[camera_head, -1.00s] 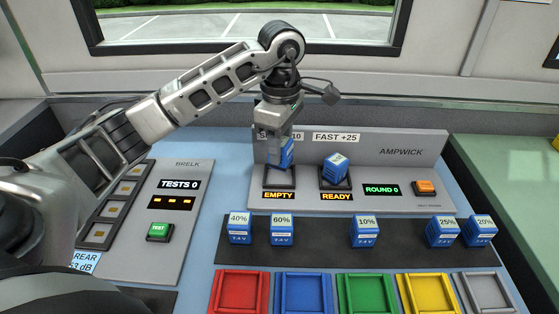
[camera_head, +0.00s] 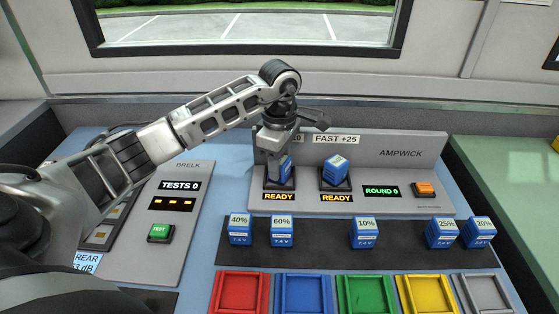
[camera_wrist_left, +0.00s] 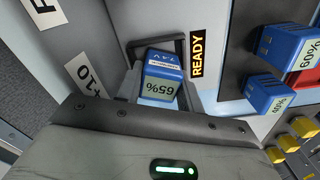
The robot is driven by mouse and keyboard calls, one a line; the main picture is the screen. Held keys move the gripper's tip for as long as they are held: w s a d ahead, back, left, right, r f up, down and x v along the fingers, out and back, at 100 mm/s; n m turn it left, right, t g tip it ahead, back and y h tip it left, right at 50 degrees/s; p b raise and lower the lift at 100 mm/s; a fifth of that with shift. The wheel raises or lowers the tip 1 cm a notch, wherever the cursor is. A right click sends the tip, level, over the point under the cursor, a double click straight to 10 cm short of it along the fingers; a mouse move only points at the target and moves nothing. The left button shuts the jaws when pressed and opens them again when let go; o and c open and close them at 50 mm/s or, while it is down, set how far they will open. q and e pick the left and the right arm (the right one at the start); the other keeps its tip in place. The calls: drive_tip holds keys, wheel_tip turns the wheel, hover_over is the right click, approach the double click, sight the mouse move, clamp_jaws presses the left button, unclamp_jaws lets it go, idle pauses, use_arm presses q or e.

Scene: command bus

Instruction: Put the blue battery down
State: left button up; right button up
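The blue battery (camera_head: 284,170), marked 65% in the left wrist view (camera_wrist_left: 163,78), stands in the left slot of the grey AMPWICK charger (camera_head: 375,200). The display below that slot (camera_head: 279,197) reads READY. My left gripper (camera_head: 281,156) is right over this battery, close around its upper part. The hand hides the fingertips in the head view, so whether they grip it or stand just apart is unclear. My right gripper is in neither view.
Another blue battery (camera_head: 335,169) sits in the charger's right slot. Several blue batteries, including the 60% one (camera_head: 281,231), stand on a dark strip. Coloured trays, such as the red one (camera_head: 239,292), line the front. The BRELK tester (camera_head: 175,262) is at left.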

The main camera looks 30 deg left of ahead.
use_arm(q)
drive_tip(key=o, duration=0.4)
drive_tip(key=shift+c, duration=0.2)
wheel_tip(320, 180, up, 12)
drive_tip(key=shift+r, duration=0.2)
idle(0.4)
